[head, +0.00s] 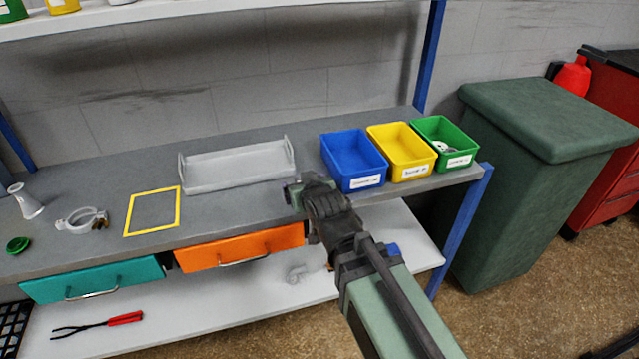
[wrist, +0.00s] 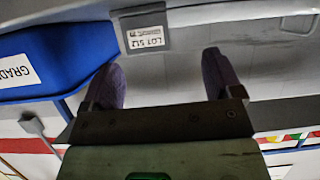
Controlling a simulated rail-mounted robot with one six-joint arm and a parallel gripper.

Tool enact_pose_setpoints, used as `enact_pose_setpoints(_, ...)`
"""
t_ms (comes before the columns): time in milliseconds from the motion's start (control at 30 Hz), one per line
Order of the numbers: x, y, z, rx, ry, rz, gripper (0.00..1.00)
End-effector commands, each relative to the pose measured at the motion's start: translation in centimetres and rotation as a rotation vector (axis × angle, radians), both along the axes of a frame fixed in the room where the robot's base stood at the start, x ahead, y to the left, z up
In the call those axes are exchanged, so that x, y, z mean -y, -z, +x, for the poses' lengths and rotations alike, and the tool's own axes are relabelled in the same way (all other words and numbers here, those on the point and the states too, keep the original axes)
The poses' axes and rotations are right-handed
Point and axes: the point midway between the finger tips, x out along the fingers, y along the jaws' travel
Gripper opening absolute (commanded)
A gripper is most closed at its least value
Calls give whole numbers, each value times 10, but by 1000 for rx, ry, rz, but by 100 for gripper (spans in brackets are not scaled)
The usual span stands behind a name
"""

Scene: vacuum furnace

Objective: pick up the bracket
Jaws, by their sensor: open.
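I cannot make out for certain which piece is the bracket. A pale grey ring-shaped part (head: 82,220) with a brown bit lies on the bench at the left. A whitish part (head: 299,273) lies on the lower shelf, partly behind my arm and hard to make out. My gripper (head: 297,188) is over the bench's front edge, between the grey tray (head: 235,167) and the blue bin (head: 352,160). In the wrist view my gripper (wrist: 160,82) has its two fingers apart, with nothing seen between them. A dark grey piece labelled LOT (wrist: 145,35) shows beyond them.
Yellow (head: 400,150) and green (head: 445,143) bins stand right of the blue one; the green holds small pale parts. A yellow outline (head: 153,211) and white cone (head: 26,201) are at left. Teal (head: 93,281) and orange (head: 239,247) drawers hang below. Red-handled tongs (head: 98,323) lie lower.

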Motion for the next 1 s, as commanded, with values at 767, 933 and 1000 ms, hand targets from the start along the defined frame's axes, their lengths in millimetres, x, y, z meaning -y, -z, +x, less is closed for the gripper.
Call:
enact_pose_setpoints(767, -3, 16, 50, 18, 34, 42, 85)
enact_pose_setpoints(933, -3, 16, 50, 17, 34, 42, 61)
enact_pose_setpoints(1000, -3, 16, 50, 17, 34, 42, 50)
